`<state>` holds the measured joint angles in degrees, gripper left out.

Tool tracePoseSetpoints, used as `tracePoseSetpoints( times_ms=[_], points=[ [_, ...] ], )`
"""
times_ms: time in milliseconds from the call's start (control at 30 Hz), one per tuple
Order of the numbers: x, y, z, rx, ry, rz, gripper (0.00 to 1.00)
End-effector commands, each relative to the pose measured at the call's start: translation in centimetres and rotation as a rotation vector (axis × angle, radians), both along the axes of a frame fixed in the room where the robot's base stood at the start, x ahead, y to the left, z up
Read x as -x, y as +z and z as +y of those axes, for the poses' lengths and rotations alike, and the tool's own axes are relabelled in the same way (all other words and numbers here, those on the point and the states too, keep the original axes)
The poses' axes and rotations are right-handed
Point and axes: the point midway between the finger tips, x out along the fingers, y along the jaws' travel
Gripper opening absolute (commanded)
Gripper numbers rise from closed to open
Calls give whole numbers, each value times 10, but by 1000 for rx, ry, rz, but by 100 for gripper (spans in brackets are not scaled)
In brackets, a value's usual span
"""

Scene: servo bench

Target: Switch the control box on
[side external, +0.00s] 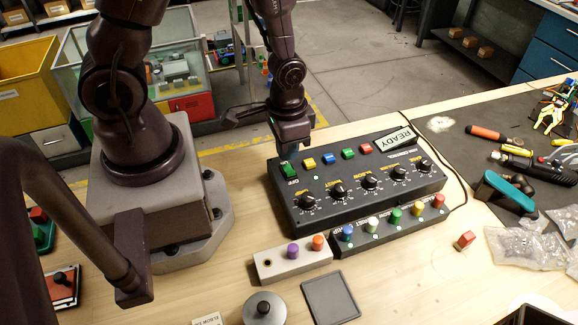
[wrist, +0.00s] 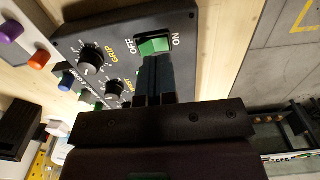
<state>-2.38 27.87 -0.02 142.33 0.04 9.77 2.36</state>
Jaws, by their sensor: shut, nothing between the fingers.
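The black control box (side external: 350,205) stands on the wooden bench, with a row of knobs and several coloured buttons on top. Its green rocker switch (side external: 289,170) is at the left back corner. The switch also shows in the wrist view (wrist: 154,46), between the printed words OFF on the left and ON on the right. Which end is pressed down I cannot tell. My gripper (side external: 293,148) points down just over the switch. In the wrist view its fingertips (wrist: 157,60) are together, empty, and overlap the switch's near edge; whether they touch it is unclear.
A READY sign (side external: 396,139) stands at the box's back right. A strip of coloured knobs (side external: 395,228) and a grey block with purple and orange knobs (side external: 280,265) lie in front. Tools (side external: 490,134) and bags (side external: 530,248) are at right. A dark cable runs behind the box.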

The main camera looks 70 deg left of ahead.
Motion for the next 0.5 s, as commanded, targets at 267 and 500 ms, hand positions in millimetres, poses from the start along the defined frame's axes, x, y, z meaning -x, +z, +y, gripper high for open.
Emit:
tracePoseSetpoints(
  times_ms=[267, 500],
  points=[
    [0, 23, 0, 0, 0, -4, 0],
    [0, 40, 0, 0, 0, -2, 0]
  ],
)
